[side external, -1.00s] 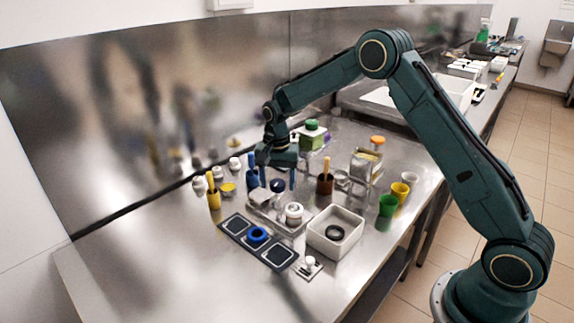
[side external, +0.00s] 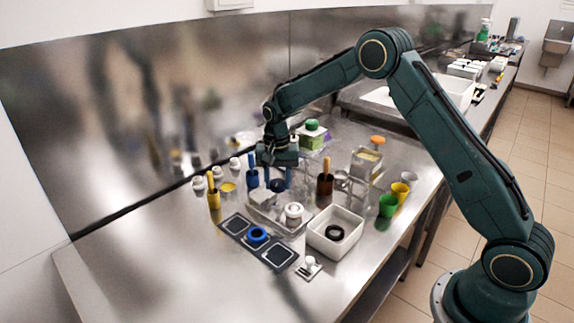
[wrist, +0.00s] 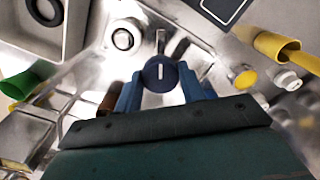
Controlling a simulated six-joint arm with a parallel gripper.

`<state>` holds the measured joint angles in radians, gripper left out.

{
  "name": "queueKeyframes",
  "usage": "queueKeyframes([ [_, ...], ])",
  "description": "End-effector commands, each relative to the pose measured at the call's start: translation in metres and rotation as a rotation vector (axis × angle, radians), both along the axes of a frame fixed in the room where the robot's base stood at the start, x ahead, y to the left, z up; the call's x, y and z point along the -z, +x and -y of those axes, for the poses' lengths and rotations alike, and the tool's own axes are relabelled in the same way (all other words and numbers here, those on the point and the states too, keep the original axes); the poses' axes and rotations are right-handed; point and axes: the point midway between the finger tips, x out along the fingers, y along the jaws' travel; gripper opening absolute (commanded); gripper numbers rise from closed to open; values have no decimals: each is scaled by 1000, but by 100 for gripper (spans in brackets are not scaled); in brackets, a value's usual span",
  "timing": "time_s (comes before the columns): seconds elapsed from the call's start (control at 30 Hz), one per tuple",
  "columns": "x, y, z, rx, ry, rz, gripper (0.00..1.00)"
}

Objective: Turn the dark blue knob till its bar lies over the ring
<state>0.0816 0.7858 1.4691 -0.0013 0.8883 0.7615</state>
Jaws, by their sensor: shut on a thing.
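The dark blue knob (wrist: 160,73) is round, with a pale bar mark on its top that runs nearly up and down in the wrist view. In the side view the knob (side external: 277,185) sits on a metal plate (side external: 255,212), partly covered by a finger. My gripper (wrist: 160,80) is shut on the knob, with one blue finger on each side. My gripper (side external: 271,181) points down over the plate in the side view. I cannot make out for sure a ring mark beside the knob.
A white bin (side external: 323,246) holding a black ring (side external: 334,233) stands near the plate. A white knob (side external: 293,211) is on the plate. A dark mat (side external: 233,227) with a blue ring (side external: 257,235) lies in front. A yellow holder (side external: 214,201) and a brown cup (side external: 325,186) stand close by.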

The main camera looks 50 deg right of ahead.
Motion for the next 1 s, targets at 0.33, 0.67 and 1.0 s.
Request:
queueKeyframes([
  [0.33,-1,1,1,-274,-2,5,17],
  [0.67,-1,1,1,-587,-2,6,17],
  [1.0,-1,1,2,-893,-3,6,17],
])
